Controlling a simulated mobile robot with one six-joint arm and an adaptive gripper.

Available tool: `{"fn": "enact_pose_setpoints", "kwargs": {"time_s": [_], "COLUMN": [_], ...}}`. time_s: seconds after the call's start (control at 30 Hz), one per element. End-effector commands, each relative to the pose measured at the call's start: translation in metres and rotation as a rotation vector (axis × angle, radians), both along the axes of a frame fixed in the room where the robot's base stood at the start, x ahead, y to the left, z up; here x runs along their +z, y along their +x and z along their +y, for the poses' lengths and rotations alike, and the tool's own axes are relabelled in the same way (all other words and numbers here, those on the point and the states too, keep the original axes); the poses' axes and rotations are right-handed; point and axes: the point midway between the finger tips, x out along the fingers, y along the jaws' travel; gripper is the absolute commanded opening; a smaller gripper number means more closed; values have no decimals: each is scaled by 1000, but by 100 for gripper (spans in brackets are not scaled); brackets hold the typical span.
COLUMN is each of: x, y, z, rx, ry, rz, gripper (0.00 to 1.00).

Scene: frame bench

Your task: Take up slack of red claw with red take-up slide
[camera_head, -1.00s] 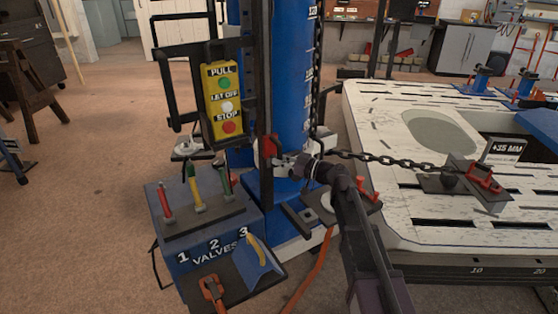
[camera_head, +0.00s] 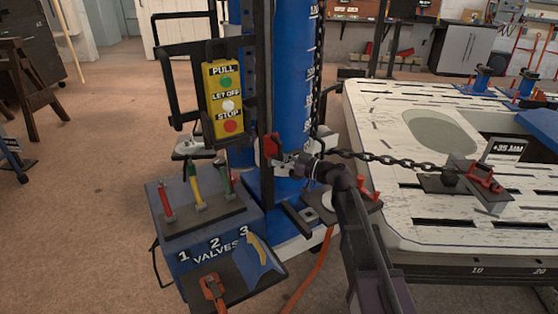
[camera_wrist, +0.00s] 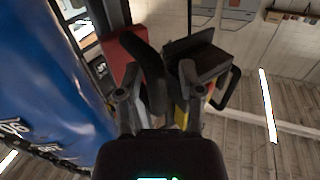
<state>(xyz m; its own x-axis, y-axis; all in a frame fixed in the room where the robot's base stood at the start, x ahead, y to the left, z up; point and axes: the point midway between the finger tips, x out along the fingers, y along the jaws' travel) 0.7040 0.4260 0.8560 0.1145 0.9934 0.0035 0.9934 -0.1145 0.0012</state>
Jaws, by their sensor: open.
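The red take-up slide (camera_head: 271,146) sits on a dark upright rail beside the blue column. In the wrist view the red slide (camera_wrist: 124,55) shows at upper left, partly covered by a finger. My gripper (camera_head: 284,164) is open just beside and below the slide in the head view. In the wrist view my gripper's fingers (camera_wrist: 158,92) are apart, and I see nothing held. Whether a finger touches the slide I cannot tell. The red claw (camera_head: 485,178) is on a dark plate on the bench, with a dark chain (camera_head: 390,159) running from there to the column.
The blue column (camera_head: 293,80) stands behind my gripper. A yellow button pendant (camera_head: 222,98) hangs to its left. A blue valve box (camera_head: 190,245) with coloured levers stands at front left. The white slotted bench (camera_head: 400,105) fills the right.

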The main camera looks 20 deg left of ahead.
Motion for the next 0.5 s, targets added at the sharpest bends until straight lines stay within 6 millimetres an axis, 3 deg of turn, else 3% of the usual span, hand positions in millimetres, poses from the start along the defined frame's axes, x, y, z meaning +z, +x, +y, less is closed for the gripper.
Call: {"fn": "enact_pose_setpoints", "kwargs": {"time_s": [0.27,0.5], "x": [-1,0], "y": [-4,-11], "z": [-28,-65], "rx": [-5,-3], "ry": [-4,-1], "rz": [-2,-2], "gripper": [59,59]}}
